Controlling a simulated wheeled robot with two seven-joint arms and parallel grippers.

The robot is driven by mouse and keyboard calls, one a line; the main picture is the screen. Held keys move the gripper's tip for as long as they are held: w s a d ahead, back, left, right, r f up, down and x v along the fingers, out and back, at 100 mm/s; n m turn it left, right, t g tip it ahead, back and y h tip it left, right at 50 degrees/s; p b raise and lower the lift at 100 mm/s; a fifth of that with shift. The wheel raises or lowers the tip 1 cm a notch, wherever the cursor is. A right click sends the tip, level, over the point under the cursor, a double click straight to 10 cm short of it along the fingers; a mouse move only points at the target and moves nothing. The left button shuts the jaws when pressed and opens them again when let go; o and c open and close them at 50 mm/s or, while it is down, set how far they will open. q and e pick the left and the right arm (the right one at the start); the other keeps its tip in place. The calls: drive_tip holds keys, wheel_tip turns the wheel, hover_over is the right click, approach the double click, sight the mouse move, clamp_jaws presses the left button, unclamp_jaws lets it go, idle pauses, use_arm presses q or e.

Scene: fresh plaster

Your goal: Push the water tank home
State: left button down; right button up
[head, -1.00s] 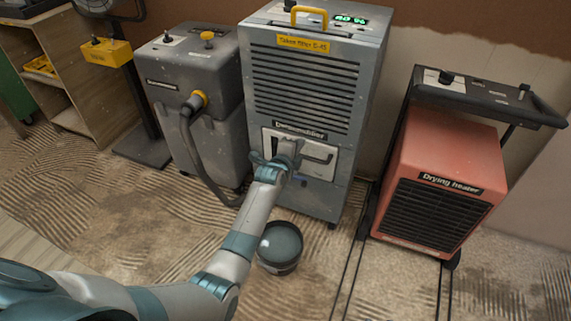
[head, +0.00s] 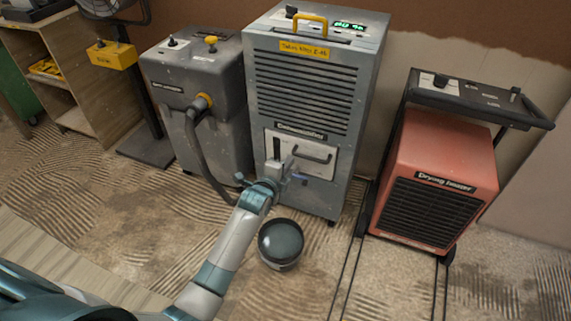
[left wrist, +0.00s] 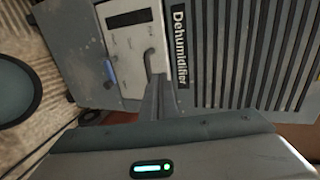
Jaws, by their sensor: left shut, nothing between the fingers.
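The grey dehumidifier (head: 305,85) stands upright at the centre of the head view. Its water tank (head: 314,168) is the pale front panel with a dark handle, low on the front below the louvres. The tank front looks about level with the cabinet face; I cannot tell any small gap. My left gripper (head: 292,170) is shut and empty in front of the tank's lower left part. In the left wrist view the shut fingers (left wrist: 154,98) point at the pale tank front (left wrist: 128,45), beside its handle. I cannot tell whether they touch it. My right gripper is out of view.
A round bucket (head: 281,243) stands on the ridged floor just before the dehumidifier. A grey machine with a hose (head: 200,100) stands close at left. A red drying heater (head: 435,190) is at right, with dark cables on the floor between.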

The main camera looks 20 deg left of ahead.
use_arm(q)
drive_tip(key=shift+v, duration=1)
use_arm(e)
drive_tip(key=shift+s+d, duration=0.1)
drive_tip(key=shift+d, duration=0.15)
use_arm(q)
drive_tip(key=shift+f, duration=0.1)
